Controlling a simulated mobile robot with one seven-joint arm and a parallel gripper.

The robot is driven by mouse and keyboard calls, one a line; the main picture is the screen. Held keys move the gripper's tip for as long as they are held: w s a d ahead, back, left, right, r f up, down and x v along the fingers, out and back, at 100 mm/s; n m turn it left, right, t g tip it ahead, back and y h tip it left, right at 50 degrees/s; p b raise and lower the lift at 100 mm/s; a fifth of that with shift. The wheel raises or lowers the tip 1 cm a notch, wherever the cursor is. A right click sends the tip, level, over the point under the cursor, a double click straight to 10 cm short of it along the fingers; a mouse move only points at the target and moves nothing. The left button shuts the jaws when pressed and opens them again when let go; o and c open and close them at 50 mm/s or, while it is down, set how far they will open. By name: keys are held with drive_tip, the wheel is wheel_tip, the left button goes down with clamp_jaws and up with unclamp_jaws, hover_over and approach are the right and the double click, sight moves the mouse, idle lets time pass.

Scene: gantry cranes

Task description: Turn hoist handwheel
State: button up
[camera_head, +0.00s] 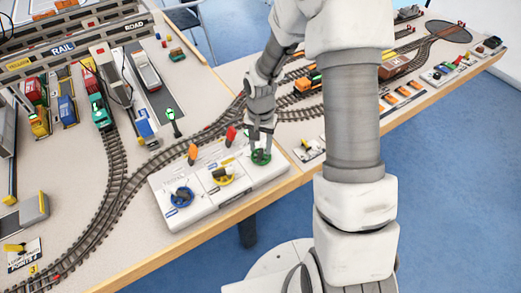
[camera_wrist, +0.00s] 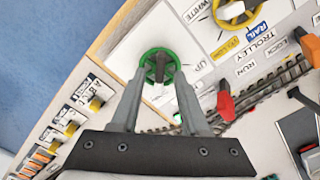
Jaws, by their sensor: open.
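A green handwheel (camera_head: 260,157) with a dark raised bar across its middle sits at the right end of a white control panel (camera_head: 212,208). It also shows in the wrist view (camera_wrist: 146,69), next to a label ending in "UP". My gripper (camera_head: 261,142) is over this wheel, pointing down. In the wrist view my gripper (camera_wrist: 161,76) is open, one fingertip on either side of the wheel's bar. I cannot tell whether the fingers touch the wheel. A yellow wheel (camera_head: 222,176) and a blue wheel (camera_head: 182,196) sit to the left on the panel.
An orange lever (camera_head: 192,154) and a red lever (camera_head: 231,135) stand behind the wheels. Train tracks (camera_head: 120,190) curve around the panel. A green-topped post (camera_head: 171,116) stands behind. The table's wooden front edge (camera_head: 222,225) is close to the panel.

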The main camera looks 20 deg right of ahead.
drive_tip(key=shift+f, duration=1)
clamp_jaws()
